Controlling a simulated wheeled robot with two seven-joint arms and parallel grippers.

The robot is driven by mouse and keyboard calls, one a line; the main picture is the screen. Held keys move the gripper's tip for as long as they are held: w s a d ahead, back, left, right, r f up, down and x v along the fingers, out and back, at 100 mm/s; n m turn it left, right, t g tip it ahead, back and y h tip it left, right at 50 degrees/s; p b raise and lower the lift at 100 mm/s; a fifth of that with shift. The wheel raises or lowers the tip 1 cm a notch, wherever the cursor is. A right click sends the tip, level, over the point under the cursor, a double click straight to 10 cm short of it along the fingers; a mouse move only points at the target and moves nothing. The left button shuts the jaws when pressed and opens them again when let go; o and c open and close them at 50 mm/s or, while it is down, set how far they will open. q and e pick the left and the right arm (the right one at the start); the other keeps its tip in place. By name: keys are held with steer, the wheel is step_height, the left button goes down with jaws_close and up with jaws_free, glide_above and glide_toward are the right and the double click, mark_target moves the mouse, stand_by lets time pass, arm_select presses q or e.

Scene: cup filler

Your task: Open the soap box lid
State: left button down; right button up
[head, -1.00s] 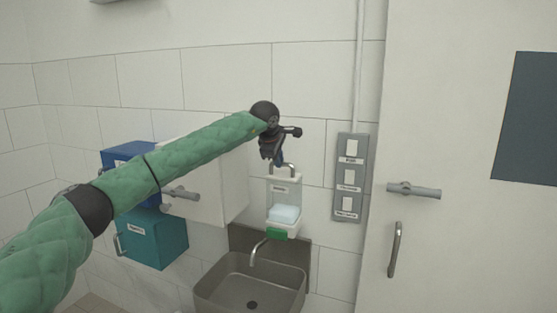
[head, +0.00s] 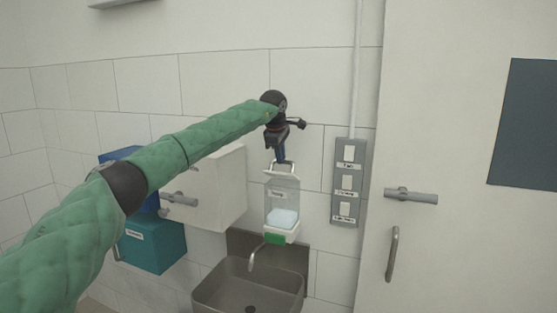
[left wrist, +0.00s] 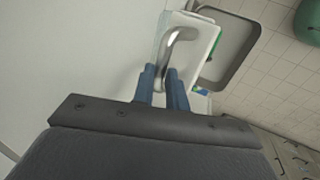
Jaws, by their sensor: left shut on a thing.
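The soap box (head: 282,208) is a clear and white dispenser on the tiled wall above the sink, with a pale blue block inside and a green part at its bottom. Its lid has a grey loop handle (head: 270,166) on top. My left gripper (head: 281,160) reaches the handle from above. In the left wrist view, the blue fingers of my left gripper (left wrist: 163,74) are on both sides of one leg of the handle (left wrist: 181,36), shut on it. Whether the lid is raised I cannot tell. My right gripper is out of view.
A steel sink (head: 225,287) with a tap (head: 256,257) is below. A grey switch panel (head: 348,183) and a white door (head: 460,250) are to the right. A white cabinet (head: 228,185) and a teal box (head: 155,247) are to the left.

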arm_select(q)
steer(key=shift+w+d, duration=0.2)
steer(key=shift+w, duration=0.45)
steer(key=shift+d, duration=0.1)
steer(key=c, duration=1.6)
jaws_free()
steer(key=shift+c, duration=0.2)
steer(key=shift+o, duration=1.2)
steer(key=shift+w, duration=0.2)
